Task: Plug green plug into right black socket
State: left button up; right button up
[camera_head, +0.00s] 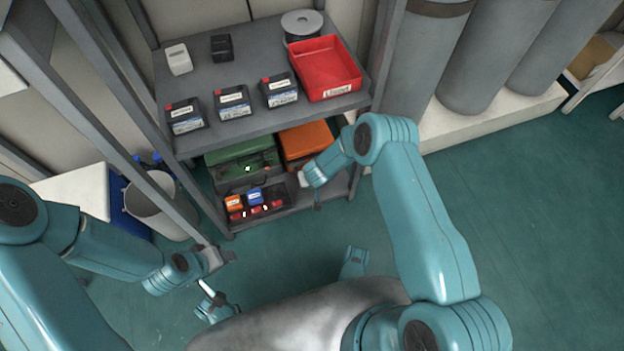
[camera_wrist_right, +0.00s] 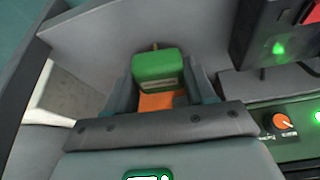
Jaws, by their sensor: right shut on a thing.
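My right gripper (camera_wrist_right: 158,78) is shut on the green plug (camera_wrist_right: 157,64), which sits between its two fingers in the right wrist view. An orange part shows just below the plug. In the head view my right gripper (camera_head: 304,180) is at the right side of the lower shelf, and I cannot make out the plug there. A dark socket unit (camera_head: 262,206) on the bottom shelf holds an orange plug (camera_head: 234,202) and a blue plug (camera_head: 255,196), with red parts in front. I cannot tell the right black socket clearly. My left gripper (camera_head: 222,258) is left of the shelf, its jaws unclear.
The upper shelf (camera_head: 215,82) holds several labelled black boxes, a red tray (camera_head: 326,70) and a spool (camera_head: 301,24). A green case (camera_head: 240,158) and an orange case (camera_head: 306,140) sit below it. In the wrist view a black housing (camera_wrist_right: 262,60) with a green lamp stands right of the plug.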

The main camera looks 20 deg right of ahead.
jog(key=shift+r, duration=1.15)
jog(key=shift+s+a, duration=0.1)
